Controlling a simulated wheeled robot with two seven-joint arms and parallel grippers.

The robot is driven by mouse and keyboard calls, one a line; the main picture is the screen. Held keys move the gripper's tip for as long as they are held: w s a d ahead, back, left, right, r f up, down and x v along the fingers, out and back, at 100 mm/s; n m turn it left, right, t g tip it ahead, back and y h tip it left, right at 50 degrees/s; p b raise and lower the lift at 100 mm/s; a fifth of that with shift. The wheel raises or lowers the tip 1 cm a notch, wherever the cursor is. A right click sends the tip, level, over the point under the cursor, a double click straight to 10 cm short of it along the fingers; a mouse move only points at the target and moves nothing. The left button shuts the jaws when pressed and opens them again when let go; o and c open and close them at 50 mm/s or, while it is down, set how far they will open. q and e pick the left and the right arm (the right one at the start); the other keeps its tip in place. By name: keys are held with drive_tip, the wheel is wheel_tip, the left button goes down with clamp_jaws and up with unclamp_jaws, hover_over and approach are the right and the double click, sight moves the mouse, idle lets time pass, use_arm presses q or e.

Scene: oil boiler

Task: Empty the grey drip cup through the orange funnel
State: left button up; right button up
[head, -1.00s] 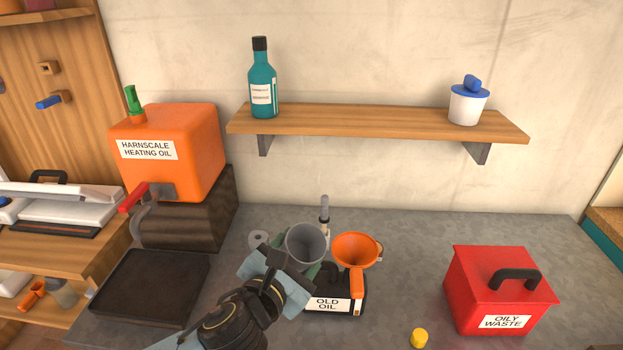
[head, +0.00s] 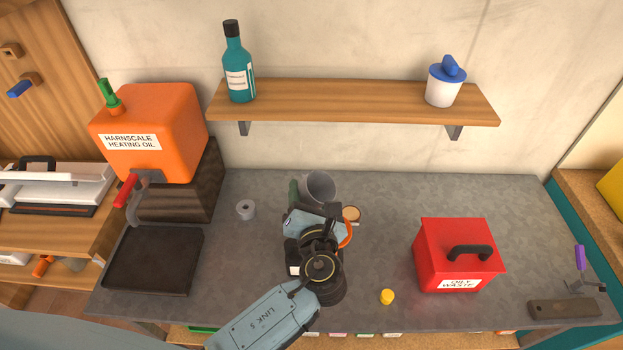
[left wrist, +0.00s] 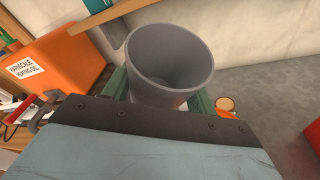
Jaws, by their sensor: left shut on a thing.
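My left gripper (head: 307,201) is shut on the grey drip cup (head: 319,186), with its green fingers at the cup's sides. In the left wrist view the cup (left wrist: 170,62) shows its open mouth and the inside down to the bottom; I cannot make out any oil in it. The orange funnel (head: 348,232) is mostly hidden behind my gripper; only an edge shows, and a bit of orange (left wrist: 221,114) shows right of the cup in the left wrist view. The old-oil can below is almost wholly covered by my arm. My right gripper is not in view.
A tan-topped round thing (head: 351,214) stands close right of the gripper. The red waste bin (head: 455,260) and a yellow cap (head: 387,297) are further right. A black tray (head: 152,262) and an orange oil tank (head: 150,120) are left. A shelf (head: 350,104) hangs behind.

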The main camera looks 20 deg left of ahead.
use_arm(q)
drive_tip(key=shift+d+n+b, duration=0.3)
drive_tip(key=shift+n+b, duration=0.1)
drive_tip(key=shift+n, duration=0.1)
drive_tip(key=shift+d+f+n+g+b, duration=0.15)
drive_tip(key=shift+f+n+g+b, duration=0.1)
drive_tip(key=shift+n+g+b, duration=0.35)
drive_tip(key=shift+s+r+h, duration=0.1)
drive_tip(key=shift+h, duration=0.3)
drive_tip(key=shift+r+p, duration=0.1)
drive_tip(key=shift+p, duration=0.7)
drive_tip(key=shift+d+f+n+h+b, duration=0.15)
drive_tip(key=shift+d+n+h, duration=0.1)
drive_tip(key=shift+h, duration=0.3)
drive_tip(key=shift+d+f+n+h+b, duration=0.15)
drive_tip(key=shift+n+h, duration=0.1)
drive_tip(key=shift+h, duration=0.3)
drive_tip(key=shift+d+n+g+h+p, duration=0.25)
drive_tip(key=shift+h+p, duration=0.25)
drive_tip(key=shift+p, duration=0.3)
drive_tip(key=shift+f, duration=0.15)
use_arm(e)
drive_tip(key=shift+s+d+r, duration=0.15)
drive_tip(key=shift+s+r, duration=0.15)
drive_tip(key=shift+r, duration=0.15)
